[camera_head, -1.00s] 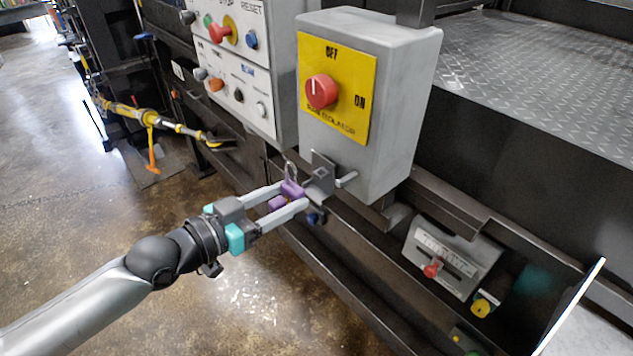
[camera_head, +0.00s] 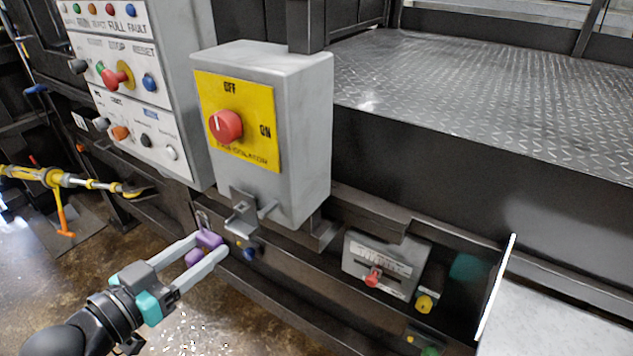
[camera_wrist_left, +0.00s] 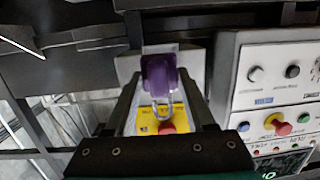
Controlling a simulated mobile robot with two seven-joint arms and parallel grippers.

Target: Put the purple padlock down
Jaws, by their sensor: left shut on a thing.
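The purple padlock (camera_head: 207,240) is between the fingers of my left gripper (camera_head: 208,245), its metal shackle pointing up in the head view. It is held in the air, left of and a little below the metal hasp (camera_head: 240,214) under the grey isolator box (camera_head: 297,140). The shackle looks free of the hasp. In the left wrist view the padlock (camera_wrist_left: 160,74) sits between the fingers, its shackle hanging toward the bottom of the picture over the yellow isolator plate (camera_wrist_left: 148,123). My right gripper is in neither view.
A grey control panel (camera_head: 140,120) with buttons stands left of the isolator. A grey plate with a red lever (camera_head: 372,276) and a yellow knob (camera_head: 424,302) lie to the right. A pale flat surface (camera_head: 560,310) is at the lower right. Diamond-plate metal (camera_head: 480,110) lies behind.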

